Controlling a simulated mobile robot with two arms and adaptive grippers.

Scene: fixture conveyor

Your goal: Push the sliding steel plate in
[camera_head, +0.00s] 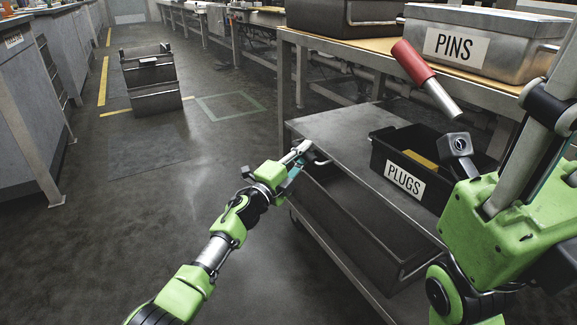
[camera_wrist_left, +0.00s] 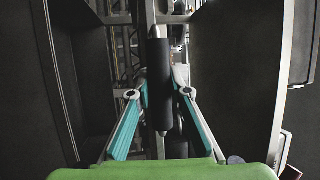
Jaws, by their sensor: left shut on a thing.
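My left gripper (camera_head: 300,156) is at the plate's left edge, beside a small dark handle (camera_head: 318,158). In the left wrist view the teal fingers of my left gripper (camera_wrist_left: 160,95) stand on either side of a dark upright bar (camera_wrist_left: 160,70), closed around it. I cannot see how far the plate is slid out. My right arm fills the right side of the head view; its gripper is not in view.
A PINS box (camera_head: 480,40) stands on the bench behind. A grey metal stand (camera_head: 150,80) is on the floor at left.

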